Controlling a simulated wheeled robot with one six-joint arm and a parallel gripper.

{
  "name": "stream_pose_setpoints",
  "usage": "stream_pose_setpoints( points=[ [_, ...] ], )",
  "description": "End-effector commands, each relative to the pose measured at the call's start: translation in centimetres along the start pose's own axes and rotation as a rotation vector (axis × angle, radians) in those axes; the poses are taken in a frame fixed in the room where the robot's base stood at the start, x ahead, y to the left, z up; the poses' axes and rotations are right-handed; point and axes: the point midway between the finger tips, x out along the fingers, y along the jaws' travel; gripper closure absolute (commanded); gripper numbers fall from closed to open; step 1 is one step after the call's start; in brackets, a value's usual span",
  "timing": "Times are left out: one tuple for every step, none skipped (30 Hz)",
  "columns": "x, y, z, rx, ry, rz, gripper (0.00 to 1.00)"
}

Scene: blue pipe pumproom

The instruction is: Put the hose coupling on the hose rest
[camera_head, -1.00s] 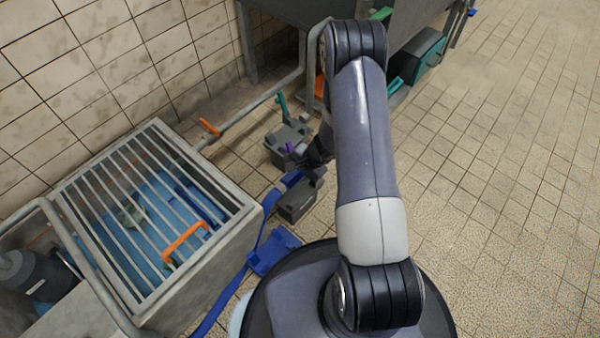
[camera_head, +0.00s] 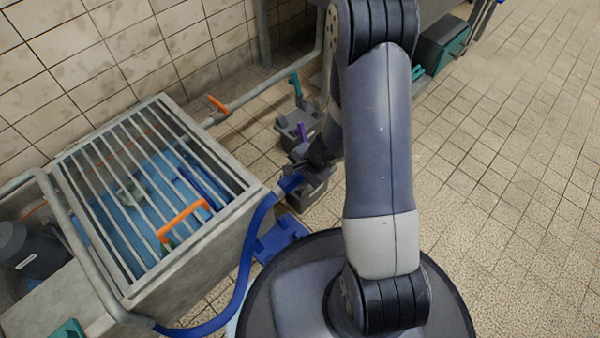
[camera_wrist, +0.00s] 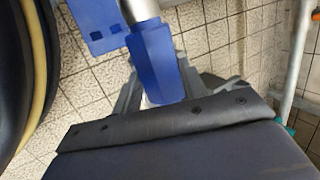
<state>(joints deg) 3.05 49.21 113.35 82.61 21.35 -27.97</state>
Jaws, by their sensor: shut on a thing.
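The blue hose coupling (camera_head: 290,183) is at the end of the blue hose (camera_head: 247,260), right of the grated tank. In the wrist view the coupling (camera_wrist: 155,65) is a blue faceted body with a silver collar. My gripper (camera_head: 308,163) is shut on it; its grey fingers (camera_wrist: 155,90) lie around the coupling. A blue block-like piece on the floor (camera_head: 281,238), which looks like the hose rest, is below and left of my gripper, partly hidden by my base. A blue part with square holes shows in the wrist view (camera_wrist: 95,22); it may be the same piece.
The grated tank (camera_head: 180,255) with an orange handle (camera_head: 183,216) stands at left. A pipe (camera_head: 260,98) runs along the wall. The floor at right is clear.

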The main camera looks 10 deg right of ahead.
Motion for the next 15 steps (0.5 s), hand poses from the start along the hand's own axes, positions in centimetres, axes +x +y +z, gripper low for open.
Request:
stream_pose_setpoints(
  points=[
    [-0.1, -0.1, 0.0, 0.0, 0.0, -0.001, 0.9],
    [-0.1, -0.1, 0.0, 0.0, 0.0, -0.001, 0.9],
    [-0.1, -0.1, 0.0, 0.0, 0.0, 0.0, 0.9],
    [-0.1, -0.1, 0.0, 0.0, 0.0, -0.001, 0.9],
    [-0.1, -0.1, 0.0, 0.0, -0.001, 0.0, 0.9],
    [-0.1, 0.0, 0.1, 0.0, -0.001, 0.0, 0.9],
    [-0.1, 0.0, 0.2, 0.001, -0.001, 0.0, 0.9],
    [0.0, 0.0, 0.4, 0.001, -0.002, -0.001, 0.9],
    [0.0, 0.1, 0.8, -0.001, -0.004, -0.001, 0.9],
    [0.0, 0.2, 1.1, 0.001, -0.005, -0.001, 0.9],
    [0.0, 0.3, 1.4, 0.0, -0.007, 0.0, 0.95],
    [0.0, 0.5, 1.9, 0.0, -0.008, 0.0, 1.0],
    [0.0, 0.6, 2.2, -0.002, -0.009, 0.001, 1.0],
    [0.1, 0.7, 2.5, -0.002, -0.01, 0.002, 1.0],
    [0.0, 0.9, 3.0, -0.002, -0.011, 0.003, 1.0]
  ],
)
